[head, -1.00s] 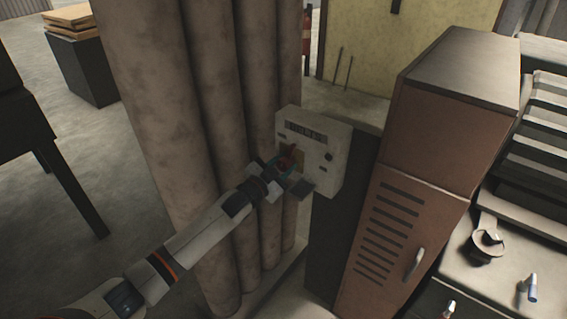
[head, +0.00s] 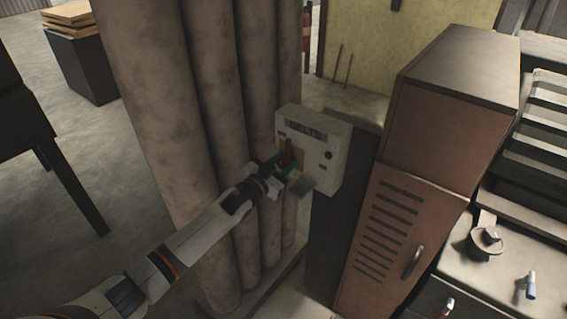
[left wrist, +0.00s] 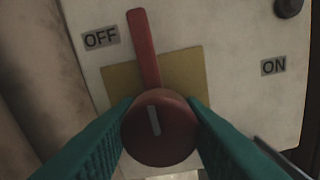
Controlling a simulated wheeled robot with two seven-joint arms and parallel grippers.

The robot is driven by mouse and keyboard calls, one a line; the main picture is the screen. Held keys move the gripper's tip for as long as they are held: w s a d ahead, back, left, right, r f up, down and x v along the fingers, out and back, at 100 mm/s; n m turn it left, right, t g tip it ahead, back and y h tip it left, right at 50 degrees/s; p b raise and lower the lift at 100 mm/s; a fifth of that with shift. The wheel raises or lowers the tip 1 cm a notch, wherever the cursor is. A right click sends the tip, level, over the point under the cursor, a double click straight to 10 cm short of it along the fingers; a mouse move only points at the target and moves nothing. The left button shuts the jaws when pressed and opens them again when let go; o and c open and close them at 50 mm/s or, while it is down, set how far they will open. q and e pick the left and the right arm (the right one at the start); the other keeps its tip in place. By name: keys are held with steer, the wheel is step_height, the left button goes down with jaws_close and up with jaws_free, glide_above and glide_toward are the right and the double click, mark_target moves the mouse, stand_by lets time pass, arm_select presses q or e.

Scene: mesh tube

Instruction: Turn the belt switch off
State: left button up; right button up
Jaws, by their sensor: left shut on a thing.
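The belt switch (left wrist: 145,48) is a red lever with a round red hub on a yellow plate (left wrist: 185,70). In the left wrist view the lever points up, between the OFF label (left wrist: 101,37) and the ON label (left wrist: 273,66), leaning nearer to OFF. It also shows in the head view (head: 288,147) on the front of a white box (head: 338,143). My left gripper (head: 279,166) is shut on the switch's hub, with one teal finger on each side. My right gripper is not in view.
Thick vertical pipes (head: 190,120) stand just left of the box. A brown locker (head: 400,190) stands close on its right. A dark round knob (left wrist: 288,6) is above the ON label. A bench with small items (head: 490,255) is at the lower right.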

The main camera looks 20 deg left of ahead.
arm_select(q)
steer(key=o, duration=1)
steer(key=shift+b+v, duration=1.5)
steer(key=shift+v, duration=4.55)
steer(key=shift+f, duration=0.1)
